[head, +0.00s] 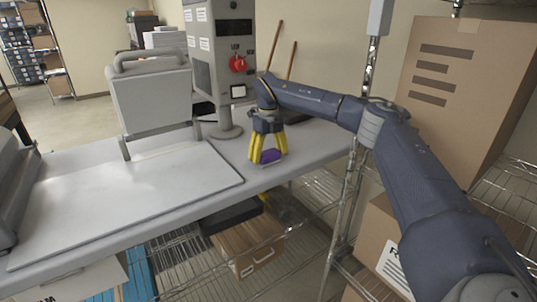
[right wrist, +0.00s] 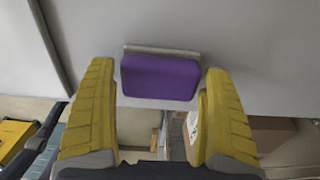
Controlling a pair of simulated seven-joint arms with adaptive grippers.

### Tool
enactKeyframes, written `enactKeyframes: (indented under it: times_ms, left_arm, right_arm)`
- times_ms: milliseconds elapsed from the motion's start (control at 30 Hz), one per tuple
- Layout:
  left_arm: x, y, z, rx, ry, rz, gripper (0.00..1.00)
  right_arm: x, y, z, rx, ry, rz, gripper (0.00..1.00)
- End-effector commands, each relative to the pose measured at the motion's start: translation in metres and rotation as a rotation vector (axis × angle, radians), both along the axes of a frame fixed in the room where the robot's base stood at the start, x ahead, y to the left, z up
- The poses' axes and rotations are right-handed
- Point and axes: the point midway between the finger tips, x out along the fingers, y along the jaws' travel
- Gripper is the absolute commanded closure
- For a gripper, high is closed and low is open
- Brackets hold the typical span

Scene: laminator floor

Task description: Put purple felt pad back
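The purple felt pad (head: 270,156) is a small block at the fingertips of my right gripper (head: 267,157), over the right part of the grey table near its front edge. In the right wrist view the pad (right wrist: 160,78) shows a thin grey strip along its far side. The two yellow fingers of the right gripper (right wrist: 158,80) stand one on each side of it, very close to its ends. I cannot tell whether they press on it, or whether the pad touches the table. My left gripper is not in view.
A grey tabletop (head: 215,134) carries a large flat plate (head: 120,195) left of the pad. A grey control box (head: 222,55) with a red knob stands behind. A wire rack with a cardboard box (head: 460,85) is at the right. Boxes sit on the shelf below.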

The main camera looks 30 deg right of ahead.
Motion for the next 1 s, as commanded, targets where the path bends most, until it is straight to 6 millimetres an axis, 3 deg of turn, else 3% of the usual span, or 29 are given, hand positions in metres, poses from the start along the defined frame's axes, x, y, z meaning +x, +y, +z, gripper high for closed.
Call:
enactKeyframes:
  times_ms: [100,467,1000]
  left_arm:
    - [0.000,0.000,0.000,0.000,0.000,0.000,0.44]
    - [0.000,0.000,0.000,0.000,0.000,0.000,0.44]
    - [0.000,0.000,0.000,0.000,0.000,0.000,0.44]
  right_arm:
    - [0.000,0.000,0.000,0.000,0.000,0.000,0.00]
    - [0.000,0.000,0.006,0.000,-0.001,0.000,0.00]
    - [0.000,0.000,0.092,-0.001,-0.002,0.000,0.00]
